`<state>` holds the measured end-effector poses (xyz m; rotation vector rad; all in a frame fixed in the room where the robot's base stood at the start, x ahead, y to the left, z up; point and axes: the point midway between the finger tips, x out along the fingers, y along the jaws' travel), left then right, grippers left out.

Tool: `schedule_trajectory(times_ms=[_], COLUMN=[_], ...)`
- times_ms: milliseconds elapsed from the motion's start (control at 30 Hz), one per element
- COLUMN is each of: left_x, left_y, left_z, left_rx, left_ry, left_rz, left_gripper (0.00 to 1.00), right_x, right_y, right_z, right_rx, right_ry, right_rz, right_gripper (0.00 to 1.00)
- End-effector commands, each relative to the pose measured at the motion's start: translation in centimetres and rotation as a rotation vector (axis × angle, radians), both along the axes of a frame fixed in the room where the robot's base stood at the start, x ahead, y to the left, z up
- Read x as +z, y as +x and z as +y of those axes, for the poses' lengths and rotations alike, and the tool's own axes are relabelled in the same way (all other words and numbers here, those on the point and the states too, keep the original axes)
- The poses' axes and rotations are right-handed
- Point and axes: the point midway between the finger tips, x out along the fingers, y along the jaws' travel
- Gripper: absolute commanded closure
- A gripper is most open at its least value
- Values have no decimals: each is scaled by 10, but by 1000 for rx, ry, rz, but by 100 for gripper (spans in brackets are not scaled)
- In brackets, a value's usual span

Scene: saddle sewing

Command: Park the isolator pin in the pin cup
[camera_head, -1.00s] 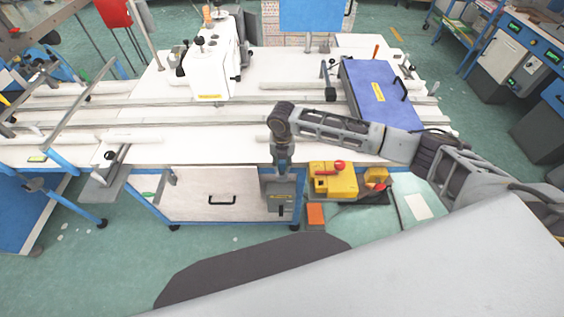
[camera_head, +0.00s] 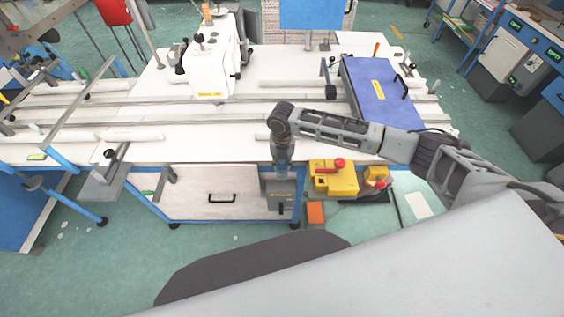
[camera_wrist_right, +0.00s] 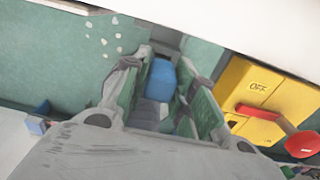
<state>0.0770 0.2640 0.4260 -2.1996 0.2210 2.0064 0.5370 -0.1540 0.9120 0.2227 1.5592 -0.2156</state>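My right gripper (camera_head: 282,168) points down at the table's front edge, just above a grey box (camera_head: 280,188) with a yellow label. In the right wrist view my gripper (camera_wrist_right: 166,80) has its two fingers apart. A blue piece (camera_wrist_right: 162,80) with a grey part below it shows between them; I cannot tell whether it is held or lies beyond. A yellow isolator box (camera_head: 333,179) with a red knob (camera_head: 340,162) sits right of the gripper; it also shows in the right wrist view, marked OFF (camera_wrist_right: 258,87). I cannot make out the pin or the cup for certain. My left gripper is out of view.
The white table (camera_head: 225,152) carries rails, a white machine (camera_head: 209,70) and a blue case (camera_head: 378,92). A drawer (camera_head: 215,190) lies left of the grey box. An orange piece (camera_head: 315,213) and a smaller yellow unit (camera_head: 376,175) are near the isolator box.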

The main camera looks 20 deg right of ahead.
Motion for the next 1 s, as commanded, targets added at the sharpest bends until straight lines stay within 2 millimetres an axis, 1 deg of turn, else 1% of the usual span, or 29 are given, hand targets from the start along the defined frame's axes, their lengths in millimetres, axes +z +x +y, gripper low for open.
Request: schedule_trajectory(times_ms=[33,133,167,367,467,633,767,867,1000], left_x=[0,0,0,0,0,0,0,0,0], left_y=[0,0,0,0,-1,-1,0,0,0], left_z=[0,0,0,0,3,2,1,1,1], left_rx=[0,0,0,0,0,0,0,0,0], left_ry=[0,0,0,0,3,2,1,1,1], left_rz=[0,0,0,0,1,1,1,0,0], left_gripper=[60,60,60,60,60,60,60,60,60], right_x=[0,0,0,0,0,5,15,26,46], right_y=[0,0,0,0,0,0,1,1,1], right_z=[0,0,0,0,0,0,0,0,0], right_rx=[0,0,0,0,0,-1,0,0,1], right_ry=[0,0,0,0,0,0,0,0,1], right_rz=[0,0,0,0,0,-1,-2,-2,-2], right_gripper=[64,51,50,50,50,50,50,50,50])
